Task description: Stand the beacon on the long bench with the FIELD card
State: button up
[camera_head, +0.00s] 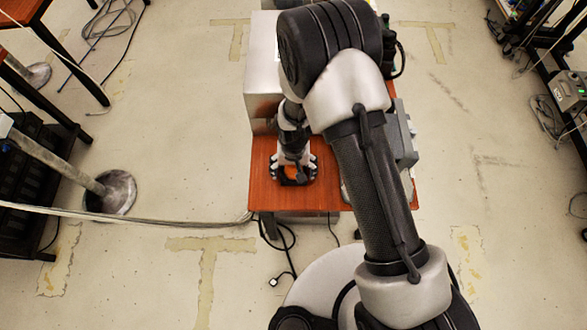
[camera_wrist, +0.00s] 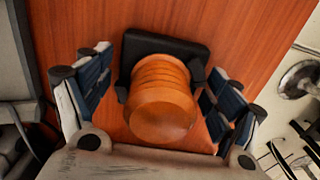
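The beacon (camera_wrist: 162,105) has a ribbed orange dome and a square black base. It stands upright on the red-brown wooden tabletop (camera_head: 262,165). In the head view it shows as a small orange patch (camera_head: 291,171) under my gripper (camera_head: 295,176), which points down at the table's near left part. In the wrist view my gripper's blue-padded fingers (camera_wrist: 158,65) are spread on both sides of the beacon. A gap shows on the left; the right finger is close to the base, and I cannot tell whether it touches. I see no FIELD card and cannot identify the long bench.
A large pale metal box (camera_head: 263,75) stands behind on the same table. A grey device (camera_head: 403,140) is partly hidden by my arm at right. A metal post with a round base (camera_head: 110,192) and cables are on the floor at left. Open floor lies on both sides.

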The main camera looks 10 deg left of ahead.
jog(key=shift+o, duration=0.3)
notch_tip(320, 180, up, 13)
jog(key=p, duration=0.4)
jog(key=shift+f, duration=0.2)
jog(key=d+r+m+t, duration=0.1)
jog(key=d+r, duration=0.5)
jog(key=r, duration=0.5)
jog(key=d+r+t, duration=0.1)
jog(key=d+r, duration=0.4)
jog(key=r, duration=0.6)
jog(key=s+d+r+m+t, duration=0.1)
jog(key=s+d+r+t, duration=0.1)
jog(key=s+d+r, duration=0.9)
jog(key=s+d, duration=0.1)
jog(key=s, duration=0.2)
jog(key=shift+s+d+r+m+t, duration=0.3)
jog(key=shift+s+d+r, duration=0.05)
jog(key=shift+s+d, duration=0.05)
